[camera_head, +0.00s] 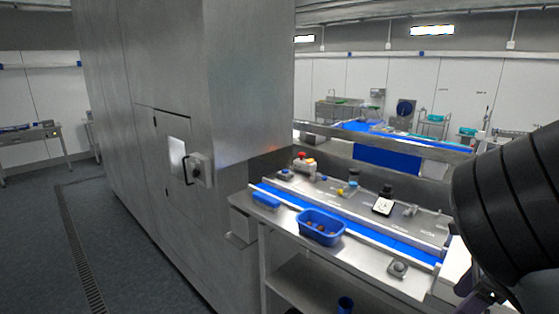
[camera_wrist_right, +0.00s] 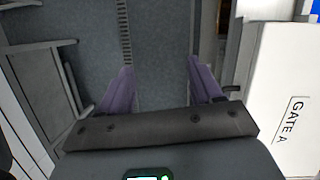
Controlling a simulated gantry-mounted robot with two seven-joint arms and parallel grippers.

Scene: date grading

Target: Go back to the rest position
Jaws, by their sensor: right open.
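My right gripper (camera_wrist_right: 159,72) is open in the right wrist view. Its two purple fingers stand apart with only grey floor between them, so it is empty. In the head view the dark right arm fills the right edge, and part of the right gripper (camera_head: 480,298) shows low beside the bench's right end. My left gripper is not in view.
A steel bench (camera_head: 290,225) carries a blue belt (camera_head: 385,238) and a blue tray (camera_head: 320,240) holding a few brown dates. A tall steel cabinet (camera_head: 245,90) stands left of it. A white panel marked GATE A (camera_wrist_right: 275,85) is right of the right gripper.

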